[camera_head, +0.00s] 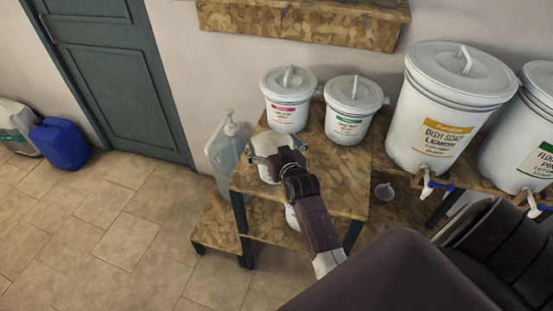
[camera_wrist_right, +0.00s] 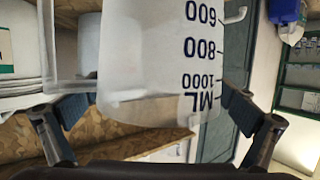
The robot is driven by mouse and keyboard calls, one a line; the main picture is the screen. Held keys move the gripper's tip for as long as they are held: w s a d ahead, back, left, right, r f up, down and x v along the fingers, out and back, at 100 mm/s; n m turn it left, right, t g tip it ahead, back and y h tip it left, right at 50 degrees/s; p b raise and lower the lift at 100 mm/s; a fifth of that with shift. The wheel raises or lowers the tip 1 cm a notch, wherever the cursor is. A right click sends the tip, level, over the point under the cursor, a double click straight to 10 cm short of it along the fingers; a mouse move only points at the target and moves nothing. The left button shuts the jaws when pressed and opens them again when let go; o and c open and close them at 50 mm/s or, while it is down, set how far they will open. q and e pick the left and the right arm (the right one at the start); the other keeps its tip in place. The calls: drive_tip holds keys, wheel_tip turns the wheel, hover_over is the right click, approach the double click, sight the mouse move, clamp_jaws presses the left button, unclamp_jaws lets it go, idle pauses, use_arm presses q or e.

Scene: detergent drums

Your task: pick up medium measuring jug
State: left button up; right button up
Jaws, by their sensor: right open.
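The measuring jug (camera_wrist_right: 165,65) is a translucent white vessel with dark ML markings, upside down in the right wrist view. In the head view a white part of it (camera_head: 268,174) shows on the wooden stand, mostly hidden under my right gripper (camera_head: 277,147). My right gripper is open, with one finger on each side of the jug in the wrist view (camera_wrist_right: 160,115). I cannot tell whether the fingers touch it. My left gripper is not in view.
Two white lidded tubs (camera_head: 288,115) (camera_head: 347,128) stand behind on the stand (camera_head: 335,180). A clear pump bottle (camera_head: 226,155) is left of it. Large dispenser drums (camera_head: 440,125) with taps stand right. Floor at left is open.

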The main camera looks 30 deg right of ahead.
drive_tip(key=shift+x, duration=1.45)
drive_tip(key=shift+s, duration=0.1)
drive_tip(key=c, duration=1.7)
